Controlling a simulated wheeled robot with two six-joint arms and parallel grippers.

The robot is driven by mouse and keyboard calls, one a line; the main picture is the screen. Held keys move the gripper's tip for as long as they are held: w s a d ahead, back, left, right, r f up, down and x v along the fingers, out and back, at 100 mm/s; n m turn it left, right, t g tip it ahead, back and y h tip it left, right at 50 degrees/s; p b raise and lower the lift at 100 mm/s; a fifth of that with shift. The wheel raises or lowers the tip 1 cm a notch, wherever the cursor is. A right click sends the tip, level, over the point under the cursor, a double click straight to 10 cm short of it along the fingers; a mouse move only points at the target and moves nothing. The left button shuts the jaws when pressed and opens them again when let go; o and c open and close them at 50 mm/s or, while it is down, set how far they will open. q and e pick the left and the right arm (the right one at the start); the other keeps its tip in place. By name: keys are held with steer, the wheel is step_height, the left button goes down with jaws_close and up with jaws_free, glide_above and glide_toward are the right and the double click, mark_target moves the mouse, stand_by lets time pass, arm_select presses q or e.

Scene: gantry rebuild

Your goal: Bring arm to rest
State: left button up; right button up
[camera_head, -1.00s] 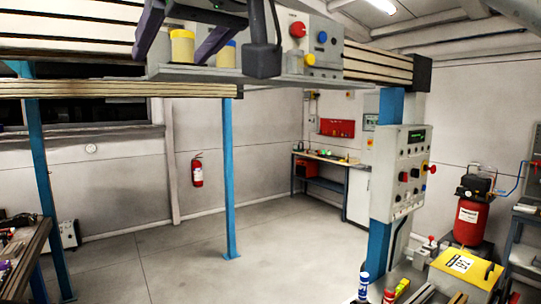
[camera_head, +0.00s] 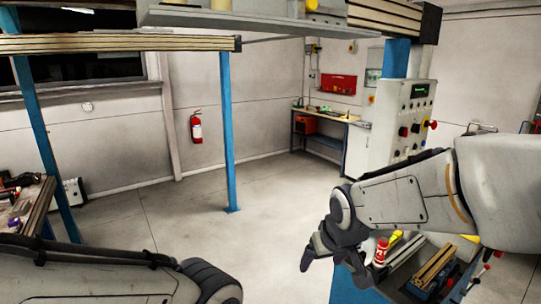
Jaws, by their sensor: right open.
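My right arm (camera_head: 395,203) reaches in from the right edge, bent at a dark round joint. Its right gripper (camera_head: 333,264) hangs downward with dark fingers spread apart and nothing visible between them. The gripper is in front of the bench at the lower right and hides part of it. My left arm (camera_head: 80,272) lies across the lower left corner and ends at a dark rounded joint. The left gripper is below the picture's edge.
A bench (camera_head: 409,268) with a red-and-white bottle (camera_head: 380,251) is close beside the right gripper. A control box (camera_head: 413,118) hangs on a blue post. The gantry shelf (camera_head: 250,22) spans the top. A blue leg (camera_head: 228,140) stands mid-room. The floor (camera_head: 180,215) between is clear.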

steer(key=s+d+f+m+g, duration=0.3)
steer(key=s+d+f, duration=0.4)
steer(key=s+f, duration=0.35)
steer(key=s+a+f+n+g+b, duration=0.1)
steer(key=s+a+f+n+b, duration=0.2)
steer(key=s+a+b, duration=0.3)
steer(key=s+a+f+n+g+b, duration=0.1)
steer(key=s+a+f+n+b, duration=0.3)
steer(key=s+a+b, duration=0.3)
steer(key=shift+a+n, duration=0.15)
steer(key=shift+n, duration=0.25)
